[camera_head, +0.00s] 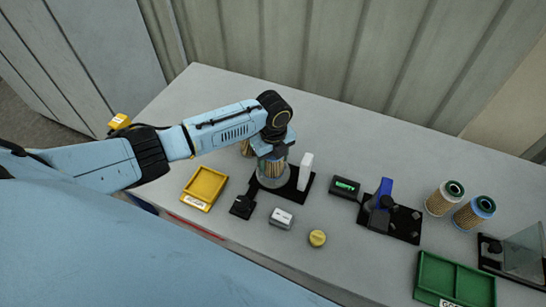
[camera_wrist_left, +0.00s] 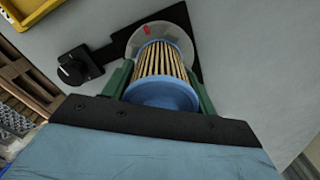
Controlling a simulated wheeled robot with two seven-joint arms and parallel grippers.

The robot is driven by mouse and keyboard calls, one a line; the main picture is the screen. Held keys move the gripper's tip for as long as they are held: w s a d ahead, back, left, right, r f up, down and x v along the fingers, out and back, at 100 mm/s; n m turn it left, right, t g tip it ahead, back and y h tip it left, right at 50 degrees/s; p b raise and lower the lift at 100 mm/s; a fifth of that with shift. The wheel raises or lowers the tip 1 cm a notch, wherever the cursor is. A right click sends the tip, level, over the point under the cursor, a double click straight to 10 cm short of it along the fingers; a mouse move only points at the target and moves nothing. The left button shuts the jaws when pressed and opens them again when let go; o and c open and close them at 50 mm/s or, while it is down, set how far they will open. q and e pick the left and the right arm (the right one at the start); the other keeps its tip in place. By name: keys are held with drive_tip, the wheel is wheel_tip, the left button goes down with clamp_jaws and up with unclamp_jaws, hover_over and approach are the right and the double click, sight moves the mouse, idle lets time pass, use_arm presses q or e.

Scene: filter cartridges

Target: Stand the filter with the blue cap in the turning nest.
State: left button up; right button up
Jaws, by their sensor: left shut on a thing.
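The filter with the blue cap (camera_wrist_left: 162,92) has tan pleats and stands between the green fingers of my left gripper (camera_wrist_left: 160,90), which is shut on it. In the head view my left gripper (camera_head: 273,155) points down above the turning nest (camera_head: 268,185), a pale round disc on a black plate. The nest also shows in the wrist view (camera_wrist_left: 185,42), with a red mark. The filter's far end is at the disc; I cannot tell whether it is fully seated. Much of the filter is hidden by the gripper in the head view.
A white upright block (camera_head: 305,172) stands beside the nest, a black knob (camera_head: 242,207) in front. A yellow tray (camera_head: 204,188) is at left. Two more filters, green-capped (camera_head: 445,198) and blue-capped (camera_head: 475,213), stand at right near a green tray (camera_head: 455,283).

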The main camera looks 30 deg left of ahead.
use_arm(q)
drive_tip(key=o, duration=1.5)
drive_tip(key=shift+c, duration=0.2)
drive_tip(key=shift+r+p, duration=1)
drive_tip(key=shift+p, duration=0.1)
wheel_tip(320, 180, up, 4)
drive_tip(key=p, duration=0.4)
drive_tip(key=shift+r+p, duration=0.2)
drive_tip(key=shift+p, duration=0.1)
drive_tip(key=shift+r, duration=1.05)
